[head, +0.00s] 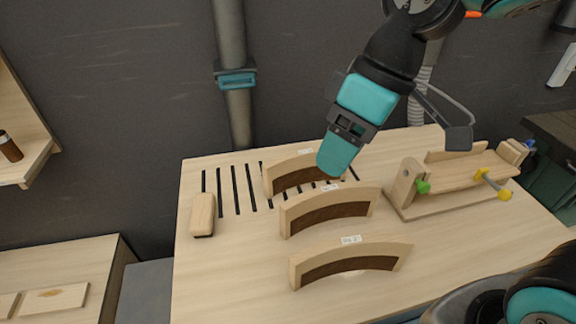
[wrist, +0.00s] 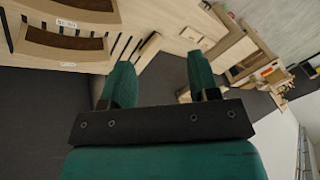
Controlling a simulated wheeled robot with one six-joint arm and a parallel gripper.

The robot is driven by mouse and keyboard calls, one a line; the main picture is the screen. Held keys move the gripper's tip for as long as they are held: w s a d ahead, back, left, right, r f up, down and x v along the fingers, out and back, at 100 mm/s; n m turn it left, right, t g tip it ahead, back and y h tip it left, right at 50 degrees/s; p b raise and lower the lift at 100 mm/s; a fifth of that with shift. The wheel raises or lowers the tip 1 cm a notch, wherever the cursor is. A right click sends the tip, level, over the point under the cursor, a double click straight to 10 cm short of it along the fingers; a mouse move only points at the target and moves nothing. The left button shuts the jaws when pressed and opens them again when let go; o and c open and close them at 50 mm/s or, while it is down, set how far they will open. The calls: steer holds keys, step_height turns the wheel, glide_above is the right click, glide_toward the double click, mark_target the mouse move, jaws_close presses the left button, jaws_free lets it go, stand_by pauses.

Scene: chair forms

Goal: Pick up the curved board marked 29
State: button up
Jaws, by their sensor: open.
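Three curved boards with dark inner faces stand on the table, each with a small white label: a back board (head: 290,176), a middle board (head: 325,211) and a front board (head: 350,261). The label print is too small to read, so I cannot tell which is marked 29. My gripper (head: 335,160) is open and empty, pointing down near the right end of the back board and hiding part of it. In the wrist view, my two green fingers (wrist: 161,80) are spread apart with nothing between them. Two curved boards, one of them nearer (wrist: 62,50), lie left of the fingers there.
The wooden table (head: 230,285) has dark slots at the back left. A small wooden block (head: 202,214) stands at its left. A wooden fixture with green and yellow knobs (head: 455,182) stands at the right. The front left of the table is clear.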

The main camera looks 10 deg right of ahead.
steer(key=w+d+n, duration=0.2)
steer(key=w+n, duration=0.1)
steer(key=w, duration=0.9)
steer(key=n+p, duration=0.3)
steer(key=n, duration=0.4)
glide_toward(306, 151)
steer(key=p+x, duration=0.1)
steer(key=x, duration=0.1)
steer(key=p+x, duration=0.1)
steer(key=x, duration=0.1)
steer(key=p+x, duration=0.2)
steer(key=shift+s+a+f, duration=0.1)
steer(key=shift+s+a, duration=0.15)
steer(key=shift+p+x, duration=1.9)
steer(key=shift+x, duration=1)
steer(key=shift+w+d, duration=0.1)
steer(key=shift+d, duration=0.05)
steer(key=shift+c, duration=0.2)
jaws_close()
